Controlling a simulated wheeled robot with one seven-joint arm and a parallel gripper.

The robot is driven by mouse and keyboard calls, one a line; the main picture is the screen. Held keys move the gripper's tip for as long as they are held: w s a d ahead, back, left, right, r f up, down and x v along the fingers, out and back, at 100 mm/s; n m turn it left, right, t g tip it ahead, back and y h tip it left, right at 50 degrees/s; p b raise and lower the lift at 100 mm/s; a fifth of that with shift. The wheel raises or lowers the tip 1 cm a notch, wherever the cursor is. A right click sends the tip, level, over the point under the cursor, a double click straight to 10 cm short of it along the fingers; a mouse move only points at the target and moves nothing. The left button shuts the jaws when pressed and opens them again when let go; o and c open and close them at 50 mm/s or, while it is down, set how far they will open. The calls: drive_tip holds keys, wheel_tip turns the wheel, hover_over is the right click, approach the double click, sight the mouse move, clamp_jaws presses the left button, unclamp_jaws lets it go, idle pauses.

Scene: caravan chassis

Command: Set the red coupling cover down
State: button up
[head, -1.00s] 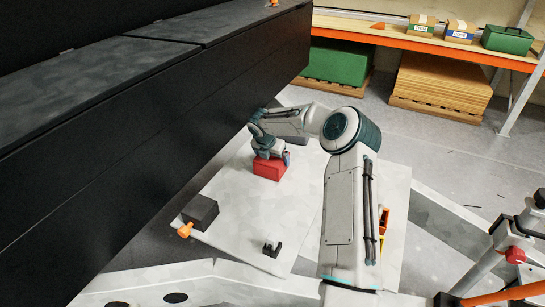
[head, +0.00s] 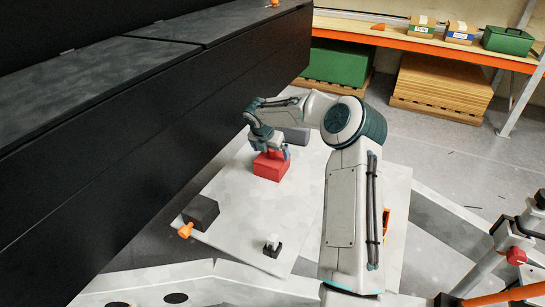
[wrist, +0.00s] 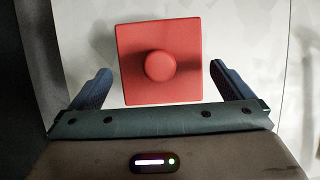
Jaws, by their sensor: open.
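The red coupling cover (head: 270,168) is a square block that rests on the pale panel (head: 235,205). In the wrist view the cover (wrist: 135,85) shows its flat square top with a round knob in the middle. My gripper (head: 271,151) is just above the cover. Its jaws are open, with one dark finger on each side of the cover in the wrist view, and a gap shows between each finger and the block. Nothing is held.
A long black body (head: 150,150) with a vertical side runs along the left. A grey block (head: 297,136) lies behind my gripper. A dark box (head: 201,212) with an orange knob and a small black bracket (head: 272,248) sit toward the front. The panel between them is clear.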

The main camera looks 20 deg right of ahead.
drive_tip(key=s+a+r+m, duration=0.5)
drive_tip(key=s+a+r, duration=0.2)
drive_tip(key=s+r, duration=0.35)
drive_tip(key=s+a+r+m+y, duration=0.1)
drive_tip(key=s+a+r+m, duration=0.1)
drive_tip(key=s+m, duration=0.9)
drive_tip(key=s+a+r+m+y, duration=0.2)
drive_tip(key=s+m, duration=0.9)
drive_tip(key=s, duration=0.9)
drive_tip(key=shift+s+a, duration=0.2)
drive_tip(key=shift+a, duration=0.4)
